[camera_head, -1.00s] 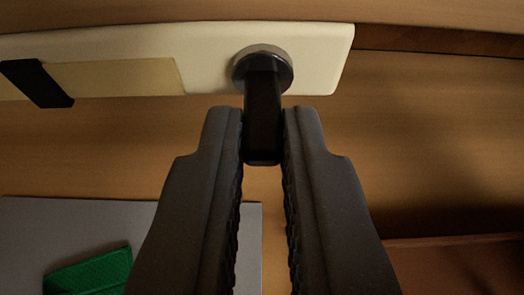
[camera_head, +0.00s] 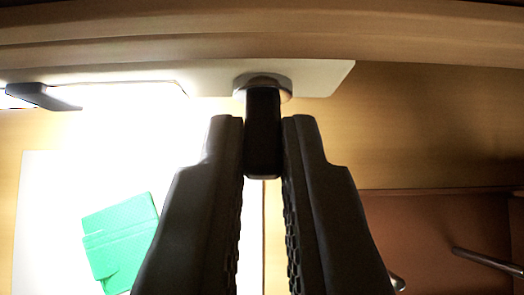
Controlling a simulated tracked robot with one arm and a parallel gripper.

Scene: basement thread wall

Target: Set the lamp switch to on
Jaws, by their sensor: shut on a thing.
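The lamp switch is a black lever (camera_head: 263,135) on a round metal collar (camera_head: 268,82), set on a pale panel (camera_head: 318,78) near the top of the view. My gripper (camera_head: 262,128) has its fingertips on both sides of the lever and is shut on it. The lever points down toward me between the fingers. The panel's left part is bright white and washed out. The lamp itself cannot be made out, but strong light falls on the panel and the surface below.
A black piece (camera_head: 43,97) sits on the panel's left part. A green object (camera_head: 120,240) lies on a brightly lit pale sheet (camera_head: 45,200) at lower left. A brown recess (camera_head: 430,235) at lower right holds metal rods (camera_head: 487,262).

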